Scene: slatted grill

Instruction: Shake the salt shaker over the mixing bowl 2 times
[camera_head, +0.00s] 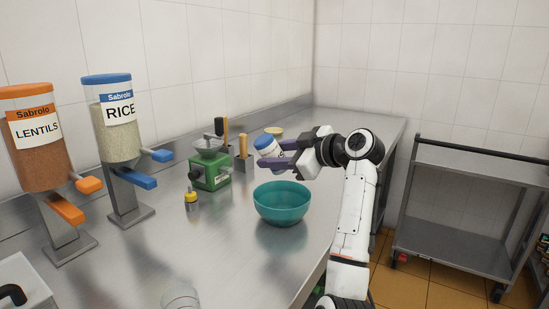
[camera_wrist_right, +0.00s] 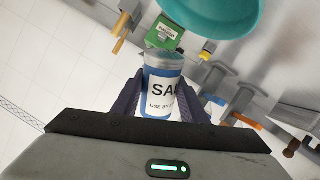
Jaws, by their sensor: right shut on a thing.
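The salt shaker (camera_head: 266,145) is blue and white with a grey top. In the right wrist view it (camera_wrist_right: 162,88) sits between my fingers, and part of its label reads "SA". My right gripper (camera_head: 277,154) is shut on it and holds it tilted in the air above the bowl's back rim. The teal mixing bowl (camera_head: 282,205) stands on the steel counter, and its inside looks empty from here. The bowl also shows at the top of the right wrist view (camera_wrist_right: 215,18). My left gripper is not in view.
A green grinder (camera_head: 210,170) stands left of the bowl, with a small yellow item (camera_head: 191,197) in front of it. Lentils (camera_head: 40,145) and rice (camera_head: 115,125) dispensers stand at the left. A clear glass (camera_head: 181,296) is at the front. A steel cart (camera_head: 455,210) stands right.

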